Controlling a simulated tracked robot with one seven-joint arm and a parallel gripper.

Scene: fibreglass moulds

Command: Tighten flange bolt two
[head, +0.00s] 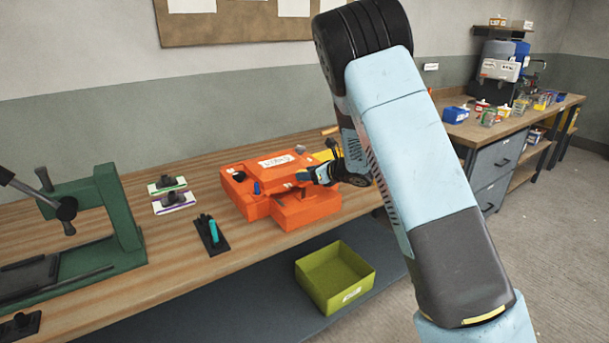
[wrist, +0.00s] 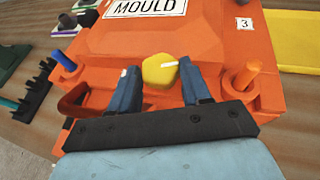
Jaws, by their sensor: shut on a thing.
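The orange mould (head: 300,208) lies on the wooden bench, and its top with the MOULD label fills the wrist view (wrist: 210,45). A yellow bolt head (wrist: 158,71) with a white mark stands at the middle of its near flange. My gripper (wrist: 159,76) is shut on this head, one blue finger on each side. It also shows over the mould in the head view (head: 316,175). The number for the yellow bolt is not visible. A blue bolt (wrist: 64,60) stands at the left, and an orange bolt (wrist: 254,76) at the right near a tag reading 3.
A red-brown handle (wrist: 86,101) sits left of my gripper. Left of the mould are a black rack with a teal tool (head: 212,235) and a green press-like frame (head: 110,225). A yellow-green bin (head: 335,280) is below the bench edge. A second bench (head: 520,120) stands at the right.

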